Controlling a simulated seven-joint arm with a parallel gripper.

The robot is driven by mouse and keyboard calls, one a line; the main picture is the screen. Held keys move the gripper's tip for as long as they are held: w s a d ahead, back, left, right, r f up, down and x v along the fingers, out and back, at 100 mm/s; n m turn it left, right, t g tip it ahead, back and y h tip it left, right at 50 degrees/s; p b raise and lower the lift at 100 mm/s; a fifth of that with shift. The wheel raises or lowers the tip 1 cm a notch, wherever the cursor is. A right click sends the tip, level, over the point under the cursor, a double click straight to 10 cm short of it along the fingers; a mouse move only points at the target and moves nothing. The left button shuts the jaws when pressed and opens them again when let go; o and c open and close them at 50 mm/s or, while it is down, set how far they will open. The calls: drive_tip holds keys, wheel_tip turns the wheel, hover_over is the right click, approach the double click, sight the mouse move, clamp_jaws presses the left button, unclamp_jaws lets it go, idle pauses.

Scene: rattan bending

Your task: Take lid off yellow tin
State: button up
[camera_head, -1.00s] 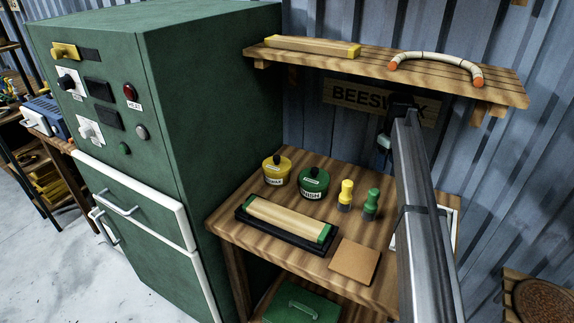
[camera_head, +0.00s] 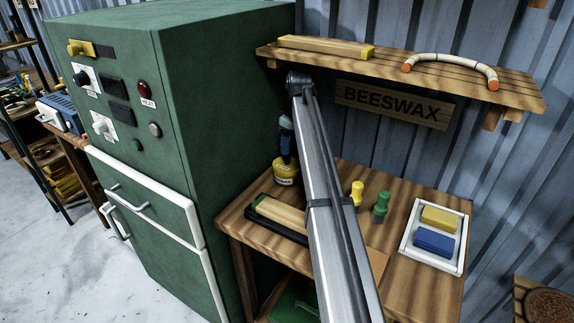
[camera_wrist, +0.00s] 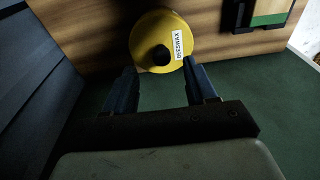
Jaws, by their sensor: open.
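The yellow tin (camera_head: 285,175) stands on the wooden table beside the green cabinet, with its lid on. In the wrist view, the yellow lid (camera_wrist: 150,32) has a round black knob (camera_wrist: 161,55), and a white BEESWAX label (camera_wrist: 178,43) shows. My gripper (camera_head: 286,155) hangs directly above the tin in the head view and covers its knob there. In the wrist view, my gripper (camera_wrist: 162,70) is open, its two fingers on either side of the knob's line. No contact with the knob is visible.
The green cabinet (camera_head: 215,130) stands close on the left. A wooden shelf (camera_head: 470,85) is overhead. My arm hides the green tin.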

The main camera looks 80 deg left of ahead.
sight(287, 162)
drive_tip(key=shift+s+a+f, duration=0.1)
drive_tip(key=shift+s+f, duration=0.05)
drive_tip(key=shift+f, duration=0.8)
drive_tip(key=shift+s+a+f, duration=0.1)
drive_tip(key=shift+f, duration=0.8)
drive_tip(key=shift+s+a+f, duration=0.1)
drive_tip(key=shift+s+f, duration=0.05)
drive_tip(key=shift+f, duration=0.8)
drive_tip(key=shift+c, duration=0.3)
clamp_jaws()
